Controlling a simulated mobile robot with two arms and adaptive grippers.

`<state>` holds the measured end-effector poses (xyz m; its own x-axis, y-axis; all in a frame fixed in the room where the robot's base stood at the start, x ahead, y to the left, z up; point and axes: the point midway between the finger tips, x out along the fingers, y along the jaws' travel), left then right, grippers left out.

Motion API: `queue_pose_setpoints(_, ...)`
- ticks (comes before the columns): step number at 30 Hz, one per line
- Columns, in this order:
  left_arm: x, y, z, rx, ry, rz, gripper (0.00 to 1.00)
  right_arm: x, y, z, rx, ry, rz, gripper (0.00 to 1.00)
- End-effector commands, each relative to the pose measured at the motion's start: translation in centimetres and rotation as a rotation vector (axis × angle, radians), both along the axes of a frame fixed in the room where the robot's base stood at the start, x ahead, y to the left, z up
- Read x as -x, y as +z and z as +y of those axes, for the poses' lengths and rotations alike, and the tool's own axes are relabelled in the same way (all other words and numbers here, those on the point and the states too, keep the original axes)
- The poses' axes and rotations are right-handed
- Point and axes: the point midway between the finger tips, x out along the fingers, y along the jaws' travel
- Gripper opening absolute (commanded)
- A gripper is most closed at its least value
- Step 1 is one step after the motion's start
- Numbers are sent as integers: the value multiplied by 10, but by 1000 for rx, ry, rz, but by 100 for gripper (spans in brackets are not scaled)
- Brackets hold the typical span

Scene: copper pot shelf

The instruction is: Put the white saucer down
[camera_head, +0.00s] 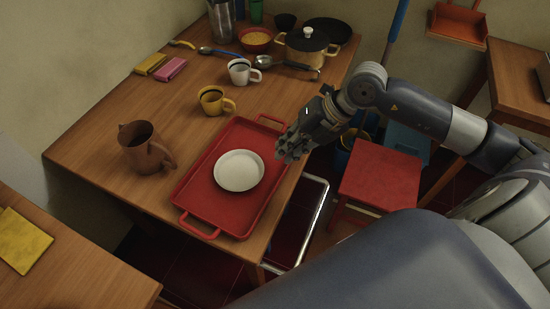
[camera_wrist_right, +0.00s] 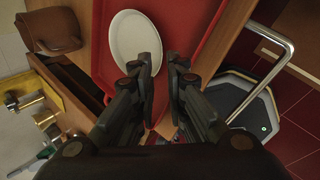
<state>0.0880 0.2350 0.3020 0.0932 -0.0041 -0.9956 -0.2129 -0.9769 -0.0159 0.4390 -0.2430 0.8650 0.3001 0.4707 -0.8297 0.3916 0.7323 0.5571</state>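The white saucer (camera_head: 239,171) lies flat on the red tray (camera_head: 188,196), which is on the wooden table. The saucer also shows in the right wrist view (camera_wrist_right: 134,38), partly covered by one finger. My right gripper (camera_head: 284,153) hangs over the tray's right edge, to the right of the saucer and apart from it. In the right wrist view the gripper (camera_wrist_right: 161,64) has a gap between its fingers, with nothing between them. My left gripper is not in view.
A brown pitcher (camera_head: 146,150) stands left of the tray; a yellow mug (camera_head: 212,101) and a white mug (camera_head: 239,72) stand behind it. A pot (camera_head: 305,47), bowl and utensils fill the back. A red stool (camera_head: 381,178) stands right of the table.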

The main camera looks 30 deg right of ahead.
Motion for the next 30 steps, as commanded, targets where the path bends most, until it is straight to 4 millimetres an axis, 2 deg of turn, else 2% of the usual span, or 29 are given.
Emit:
queue_pose_setpoints(4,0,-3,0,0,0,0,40,6,15,-10,2,0,1,13)
queue_pose_setpoints(9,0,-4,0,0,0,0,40,9,23,-13,-1,1,0,13)
queue_pose_setpoints(30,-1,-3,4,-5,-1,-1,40,9,24,-13,-1,1,0,13)
